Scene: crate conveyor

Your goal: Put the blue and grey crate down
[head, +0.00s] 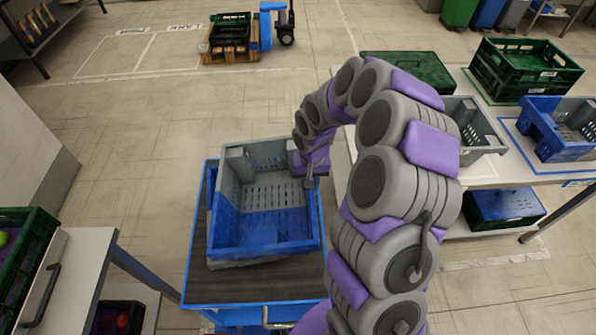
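The blue and grey crate (262,238) is over the dark top of a blue-edged cart (222,286), near the middle of the head view. It is open and looks empty, with perforated grey and blue walls and a grey lower edge showing at the front. I cannot tell whether its whole base rests on the cart top. My gripper (310,180) is at the crate's right rim, near its back corner, with its small fingers pointing down. The fingers overlap the rim, and I cannot see whether they are closed on it.
A table (483,172) on the right bears a grey crate (478,130), a blue and grey crate (562,128) and green crates (525,68). A blue and green crate (503,209) is below. At left is a grey-white counter (75,262) with a green crate (30,250). Floor behind the cart is clear.

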